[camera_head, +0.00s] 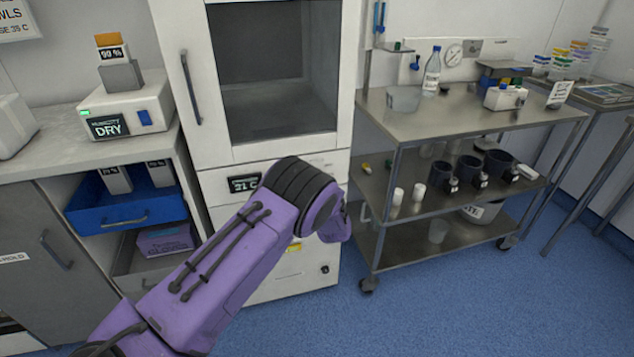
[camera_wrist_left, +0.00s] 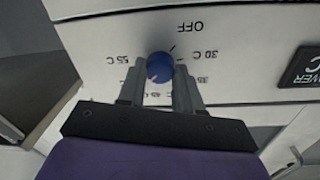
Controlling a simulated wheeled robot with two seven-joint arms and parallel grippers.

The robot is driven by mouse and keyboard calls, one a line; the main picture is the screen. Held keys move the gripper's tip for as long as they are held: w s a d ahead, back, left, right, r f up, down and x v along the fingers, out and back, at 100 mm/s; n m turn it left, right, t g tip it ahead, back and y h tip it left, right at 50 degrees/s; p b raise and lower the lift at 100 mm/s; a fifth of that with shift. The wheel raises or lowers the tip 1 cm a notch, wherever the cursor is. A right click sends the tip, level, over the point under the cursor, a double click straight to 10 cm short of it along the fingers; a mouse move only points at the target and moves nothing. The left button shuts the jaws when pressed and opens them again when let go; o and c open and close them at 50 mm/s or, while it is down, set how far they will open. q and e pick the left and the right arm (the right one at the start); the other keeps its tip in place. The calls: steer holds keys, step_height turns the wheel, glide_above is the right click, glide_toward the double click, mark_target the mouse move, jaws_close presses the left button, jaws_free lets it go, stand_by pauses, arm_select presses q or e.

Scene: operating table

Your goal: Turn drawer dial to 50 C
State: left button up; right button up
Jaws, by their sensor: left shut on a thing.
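In the left wrist view the blue round dial (camera_wrist_left: 160,67) sits on a white drawer panel, seen upside down. Printed around it are OFF, 30 C, 35, 45 C and 55 C; other marks are hidden behind the fingers. My left gripper (camera_wrist_left: 160,80) has a finger on each side of the dial and is shut on it. I cannot clearly tell which mark the dial points at. In the head view my purple left arm hides the dial and the gripper. A dark drawer display (camera_head: 243,183) shows beside the arm; it appears again in the wrist view (camera_wrist_left: 303,66). My right gripper is not in view.
The white cabinet (camera_head: 345,75) with a glass door stands above the drawer. A steel cart (camera_head: 440,125) with bottles and cups stands close on the right. An open blue drawer (camera_head: 90,218) juts out on the left. Blue floor is clear in front.

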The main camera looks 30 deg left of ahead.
arm_select(q)
steer(key=shift+f+m, duration=0.1)
steer(key=shift+m, duration=0.7)
steer(key=o, duration=1)
steer(key=shift+o, duration=0.2)
steer(key=v, duration=1)
steer(key=shift+s+d, duration=0.15)
steer(key=shift+d, duration=0.1)
